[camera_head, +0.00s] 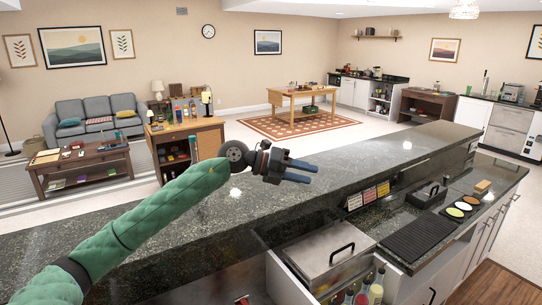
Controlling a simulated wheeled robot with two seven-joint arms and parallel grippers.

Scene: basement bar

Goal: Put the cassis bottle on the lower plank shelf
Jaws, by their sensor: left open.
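My left gripper (313,173) reaches in from the left on its green-sleeved arm, above the dark stone bar counter. Its two blue-grey fingers point right, are apart, and hold nothing. Several bottles (376,291) stand at the bottom edge, below the counter, partly cut off. More bottles (179,113) stand on a wooden cabinet at the back left. I cannot tell which bottle is the cassis. One wall plank shelf (377,37) shows high on the far wall; I cannot make out a lower plank shelf. My right gripper is not in view.
The raised dark stone counter (300,190) runs across the view and is mostly bare. A metal lid with a black handle (342,254), a black ribbed mat (420,236) and a black caddy (427,195) lie on the lower work side. Open floor lies beyond the bar.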

